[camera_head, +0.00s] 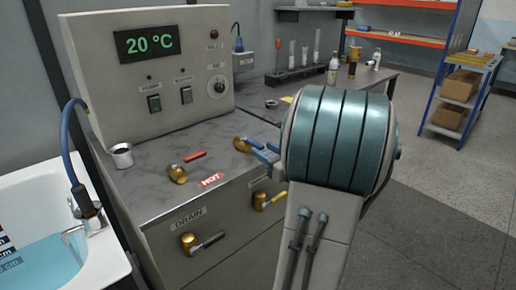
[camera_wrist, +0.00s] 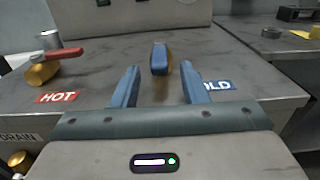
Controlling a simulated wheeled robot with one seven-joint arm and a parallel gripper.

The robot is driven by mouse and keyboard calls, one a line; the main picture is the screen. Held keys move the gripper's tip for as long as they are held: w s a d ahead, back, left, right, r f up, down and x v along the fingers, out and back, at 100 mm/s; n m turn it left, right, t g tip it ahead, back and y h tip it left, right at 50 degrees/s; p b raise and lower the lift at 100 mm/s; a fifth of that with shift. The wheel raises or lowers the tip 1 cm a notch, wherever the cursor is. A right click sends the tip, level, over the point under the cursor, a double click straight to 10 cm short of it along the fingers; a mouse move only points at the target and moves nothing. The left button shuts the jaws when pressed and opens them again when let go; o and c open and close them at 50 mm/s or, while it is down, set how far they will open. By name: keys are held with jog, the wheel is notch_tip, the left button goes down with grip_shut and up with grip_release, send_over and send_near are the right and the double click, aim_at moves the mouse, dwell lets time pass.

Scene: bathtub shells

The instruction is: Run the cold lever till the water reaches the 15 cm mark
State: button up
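The cold lever is a brass valve (camera_head: 241,145) with a blue handle (camera_wrist: 160,58) on the counter top. In the wrist view the handle lies ahead of and between my gripper's two blue fingers (camera_wrist: 160,70), which stand apart with gaps on both sides. The COLD label (camera_wrist: 218,85) is partly covered by the right finger. In the head view my gripper (camera_head: 265,152) is beside the lever, and the arm hides part of that area. Blue water (camera_head: 50,265) stands in the white tub (camera_head: 35,180) at left. A depth scale (camera_head: 8,262) is cut off, its level unreadable.
The red-handled hot lever (camera_head: 195,156) is left of the cold one. A metal cup (camera_head: 121,155) stands near the tub. The control box (camera_head: 150,70) reads 20 °C.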

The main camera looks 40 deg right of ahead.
aim_at(263, 149)
jog(key=shift+w+a, duration=0.15)
jog(key=shift+w, duration=1.7)
grip_shut()
